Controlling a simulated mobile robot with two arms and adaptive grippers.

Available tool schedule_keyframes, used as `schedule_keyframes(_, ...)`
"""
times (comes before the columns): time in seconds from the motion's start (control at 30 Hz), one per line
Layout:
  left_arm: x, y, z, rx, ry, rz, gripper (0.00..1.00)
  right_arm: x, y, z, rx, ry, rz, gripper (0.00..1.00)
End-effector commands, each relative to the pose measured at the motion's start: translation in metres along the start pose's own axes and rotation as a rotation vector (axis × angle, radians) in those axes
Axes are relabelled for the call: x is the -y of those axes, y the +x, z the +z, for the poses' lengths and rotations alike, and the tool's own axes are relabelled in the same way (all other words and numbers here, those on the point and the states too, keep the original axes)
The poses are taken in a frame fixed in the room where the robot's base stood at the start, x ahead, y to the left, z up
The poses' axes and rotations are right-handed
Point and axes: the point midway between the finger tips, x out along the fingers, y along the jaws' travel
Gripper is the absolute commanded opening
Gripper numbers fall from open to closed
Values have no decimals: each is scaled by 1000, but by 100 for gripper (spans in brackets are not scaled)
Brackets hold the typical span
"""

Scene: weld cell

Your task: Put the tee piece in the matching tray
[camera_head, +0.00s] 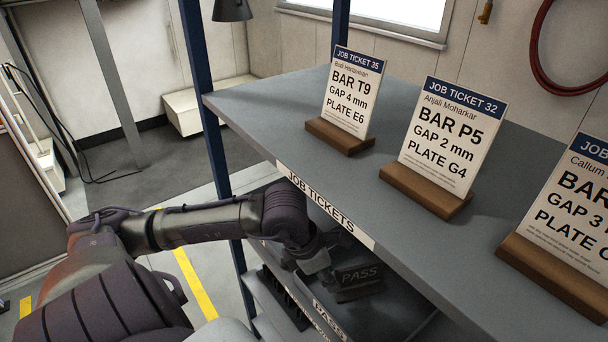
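My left arm comes in from the left, and its gripper (328,277) reaches in below the upper shelf's front edge. Its fingers are small, dark and partly hidden, so I cannot tell whether they are open or shut. A dark piece marked PASS (360,278) is right beside the fingers; I cannot tell whether they touch it. I cannot make out a tee piece. No tray can be clearly told either; the space under the upper shelf is mostly hidden. My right gripper is not in view.
The grey upper shelf (265,108), labelled JOB TICKETS, overhangs my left gripper. Job tickets 35 (352,95), 32 (447,140) and a third (578,215) stand on it in wooden bases. A lower level has a PASS label (328,318). A blue post (205,100) stands at the shelf's left.

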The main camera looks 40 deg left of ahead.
Motion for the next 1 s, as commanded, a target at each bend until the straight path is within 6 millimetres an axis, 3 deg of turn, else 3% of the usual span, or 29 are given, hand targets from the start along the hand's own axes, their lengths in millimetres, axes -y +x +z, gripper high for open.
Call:
schedule_keyframes(0.1, -1, -3, -18, -7, -2, 2, 33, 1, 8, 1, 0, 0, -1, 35)
schedule_keyframes(0.4, 1, -14, -38, -2, -6, -5, 33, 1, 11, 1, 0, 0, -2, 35)
schedule_keyframes(1.0, 0, -21, -49, 2, 0, -1, 33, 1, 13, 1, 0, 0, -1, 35)
